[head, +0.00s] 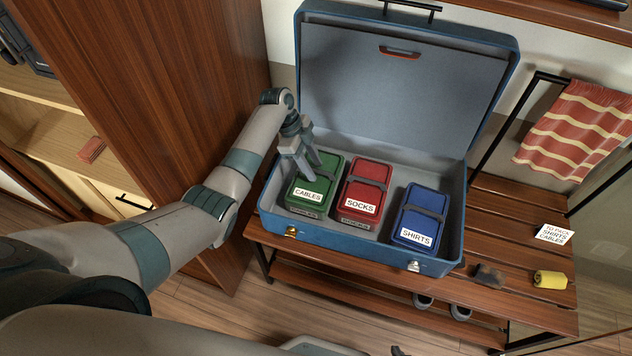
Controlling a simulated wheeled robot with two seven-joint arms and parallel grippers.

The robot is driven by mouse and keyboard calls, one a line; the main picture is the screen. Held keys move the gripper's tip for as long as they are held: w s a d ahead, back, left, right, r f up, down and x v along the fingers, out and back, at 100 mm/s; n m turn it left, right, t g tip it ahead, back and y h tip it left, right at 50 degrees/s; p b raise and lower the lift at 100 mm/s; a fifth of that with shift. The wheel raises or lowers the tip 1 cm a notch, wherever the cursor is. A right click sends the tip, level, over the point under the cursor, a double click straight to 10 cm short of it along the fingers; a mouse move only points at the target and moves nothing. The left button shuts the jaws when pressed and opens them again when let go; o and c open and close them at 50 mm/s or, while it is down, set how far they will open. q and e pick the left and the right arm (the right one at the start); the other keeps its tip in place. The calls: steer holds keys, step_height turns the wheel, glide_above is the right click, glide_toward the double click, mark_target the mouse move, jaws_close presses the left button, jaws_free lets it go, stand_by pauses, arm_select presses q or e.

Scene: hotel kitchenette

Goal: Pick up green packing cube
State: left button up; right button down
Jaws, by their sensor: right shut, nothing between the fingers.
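The green packing cube (328,165), labelled CABLES, lies in the left part of the open blue suitcase (340,243). My left gripper (315,173) points down over the cube's top, by the grey strap across it. Its two fingers stand apart and hide part of the strap and the cube's top left. I cannot tell whether the fingertips touch the cube, and it appears to rest in the suitcase. My right gripper is not in view.
A red cube (372,171) labelled SOCKS lies close to the green one, and a blue cube (425,203) labelled SHIRTS lies further right. The suitcase's raised lid (400,95) stands behind. A tall wooden panel (190,90) is close on the left. A note (553,234) and yellow roll (550,280) lie on the bench.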

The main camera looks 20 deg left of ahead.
stand_by(0.3)
arm_select(q)
jaws_close()
stand_by(1.3)
